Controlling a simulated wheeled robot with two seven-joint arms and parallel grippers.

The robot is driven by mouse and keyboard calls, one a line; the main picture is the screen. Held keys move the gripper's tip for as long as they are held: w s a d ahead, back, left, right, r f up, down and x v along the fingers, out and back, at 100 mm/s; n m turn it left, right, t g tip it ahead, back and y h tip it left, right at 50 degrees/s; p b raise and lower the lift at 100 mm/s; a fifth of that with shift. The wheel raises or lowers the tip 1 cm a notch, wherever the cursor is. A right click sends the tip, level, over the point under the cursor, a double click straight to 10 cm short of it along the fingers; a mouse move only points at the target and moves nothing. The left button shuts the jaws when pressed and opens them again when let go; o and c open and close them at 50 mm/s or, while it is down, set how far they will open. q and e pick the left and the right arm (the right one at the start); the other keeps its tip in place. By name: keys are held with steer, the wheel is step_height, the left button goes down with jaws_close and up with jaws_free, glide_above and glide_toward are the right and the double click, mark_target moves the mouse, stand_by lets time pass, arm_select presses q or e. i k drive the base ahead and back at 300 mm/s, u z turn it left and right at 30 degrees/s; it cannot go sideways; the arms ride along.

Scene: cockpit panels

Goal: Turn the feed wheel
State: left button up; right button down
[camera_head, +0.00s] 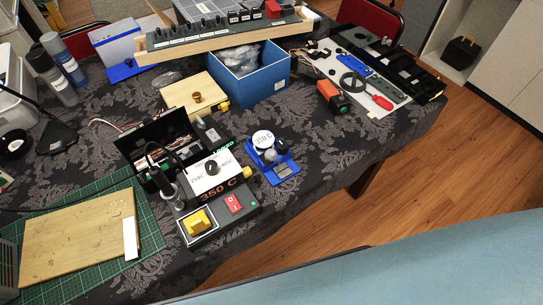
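No part is clearly marked as the feed wheel. A small blue stand (281,172) on the cloth-covered table carries a round white disc (263,139) and a dark knob beside it; this may be the feed wheel unit. A brass-coloured round knob (196,97) sits on a wooden box (190,92) behind. Neither of my grippers is in view.
A blue bin (246,91) with bags stands behind, with a long switch panel (225,37) resting above it. A wooden board (75,240) lies on a green mat at the left. Tools lie on a white board at the right. Dark cloth is bare right of the blue stand.

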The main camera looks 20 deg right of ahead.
mark_target(283, 147)
steer(key=u, duration=2.4)
steer(key=k, duration=0.6)
steer(key=z, duration=1.35)
